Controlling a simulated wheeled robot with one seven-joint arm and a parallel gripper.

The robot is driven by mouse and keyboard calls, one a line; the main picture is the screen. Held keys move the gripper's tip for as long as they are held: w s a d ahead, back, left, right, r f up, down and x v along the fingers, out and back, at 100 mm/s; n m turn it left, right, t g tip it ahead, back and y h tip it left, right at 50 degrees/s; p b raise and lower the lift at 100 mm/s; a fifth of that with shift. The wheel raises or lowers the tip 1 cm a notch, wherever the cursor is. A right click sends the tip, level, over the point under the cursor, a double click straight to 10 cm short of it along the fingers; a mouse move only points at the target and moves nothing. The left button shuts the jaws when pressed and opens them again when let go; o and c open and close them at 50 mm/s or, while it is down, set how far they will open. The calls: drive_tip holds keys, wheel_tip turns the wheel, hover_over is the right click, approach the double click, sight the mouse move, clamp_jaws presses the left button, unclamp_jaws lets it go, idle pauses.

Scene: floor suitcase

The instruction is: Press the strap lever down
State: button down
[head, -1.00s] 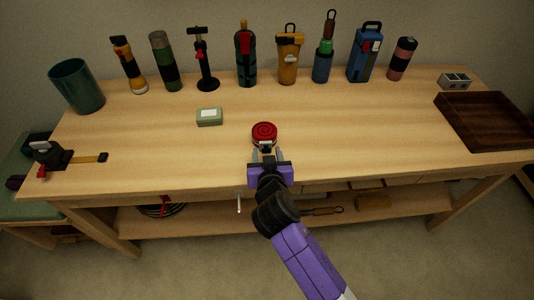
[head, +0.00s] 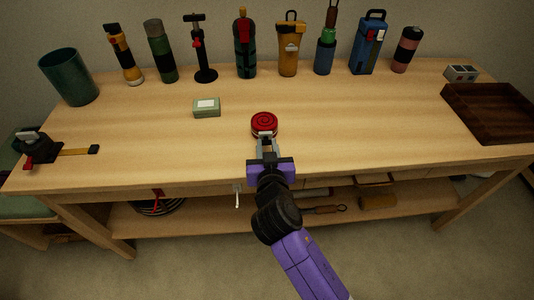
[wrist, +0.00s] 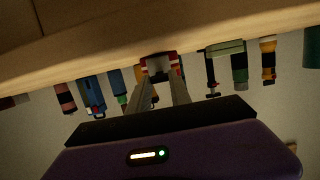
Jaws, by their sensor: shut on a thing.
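The strap ratchet (head: 40,153) lies at the left end of the table, a dark block with a red part on its near side. Its grey lever (head: 27,136) stands up on top. A yellow-orange strap (head: 75,151) runs from it to the right, ending in a dark tip. My gripper (head: 265,142) is at the front middle of the table, far to the right of the ratchet. It is shut on a red coil (head: 264,122) with a pale metal end. In the wrist view a red and white piece (wrist: 158,66) shows between the fingertips. The ratchet is not clear there.
A green box (head: 207,107) lies left of the coil. A dark green cup (head: 70,77) stands at the back left. Several flasks, torches and a pump (head: 204,55) line the back edge. A wooden tray (head: 490,112) is at the right. The table between ratchet and coil is mostly clear.

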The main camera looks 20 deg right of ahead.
drive_tip(key=shift+s+f+t+h+b, duration=0.1)
drive_tip(key=shift+f+t+h+b, duration=0.8)
drive_tip(key=shift+b, duration=4.85)
drive_tip(key=b, duration=0.1)
drive_tip(key=t+b, duration=0.1)
drive_tip(key=b, duration=0.1)
drive_tip(key=shift+f+t+y, duration=0.3)
drive_tip(key=b, duration=0.2)
drive_tip(key=shift+t+b, duration=0.3)
drive_tip(key=shift+b, duration=0.1)
drive_tip(key=shift+r+b, duration=0.15)
drive_tip(key=shift+b, duration=0.6)
drive_tip(key=c, duration=1.2)
unclamp_jaws()
drive_tip(key=shift+o, duration=0.2)
